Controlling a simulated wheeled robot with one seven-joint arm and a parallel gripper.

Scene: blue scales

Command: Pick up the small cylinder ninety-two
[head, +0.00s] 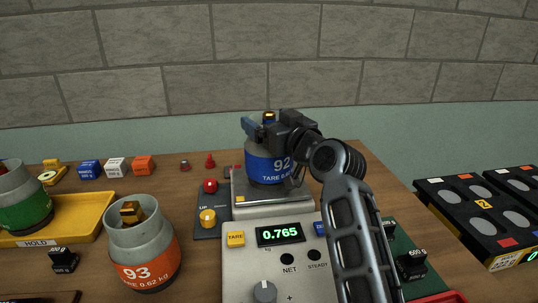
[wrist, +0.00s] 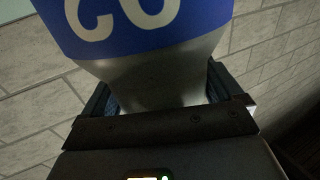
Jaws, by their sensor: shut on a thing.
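The small cylinder ninety-two (head: 268,165) is grey with a blue label reading 92. It stands upright at the plate of the scale (head: 268,206); I cannot tell whether its base touches the plate. The scale display reads 0.765. My gripper (head: 262,124) is at the cylinder's top, shut on it. In the wrist view the blue label and grey shoulder of the cylinder (wrist: 150,20) fill the upper middle, with one finger of my gripper (wrist: 160,88) on each side. The far side of the cylinder is hidden.
An orange-labelled cylinder 93 (head: 142,250) stands at front left. A green-labelled cylinder (head: 22,205) stands at the yellow HOLD tray (head: 85,218). Coloured blocks (head: 115,167) line the back left. A black rack (head: 440,205) is at right, with a 600 g weight (head: 411,264) nearer. A wall stands behind.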

